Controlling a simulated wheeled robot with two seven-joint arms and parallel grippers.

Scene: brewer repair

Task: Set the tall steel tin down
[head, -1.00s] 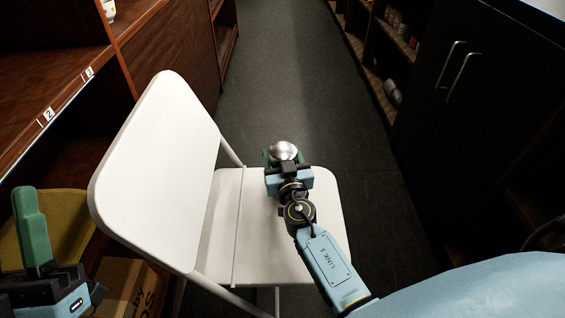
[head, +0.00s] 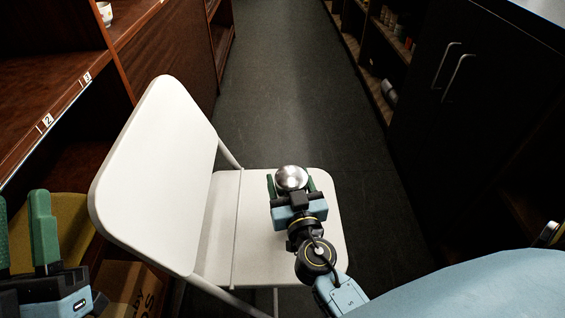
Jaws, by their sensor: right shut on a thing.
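The tall steel tin (head: 292,178) shows its round, shiny lid from above in the head view. My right gripper (head: 292,186) is shut on it, with one green finger on either side. The tin is at the far part of the white folding chair's seat (head: 262,262). Its lower part is hidden by the gripper, so I cannot tell whether it touches the seat. My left gripper (head: 22,232) is at the lower left edge, with its green fingers apart and nothing visible between them.
The chair's backrest (head: 155,175) stands upright left of the tin. A brown wooden shelf (head: 60,75) is at the left, with a cardboard box (head: 130,285) low down. A dark cabinet (head: 480,110) is at the right. The aisle floor (head: 290,80) beyond is clear.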

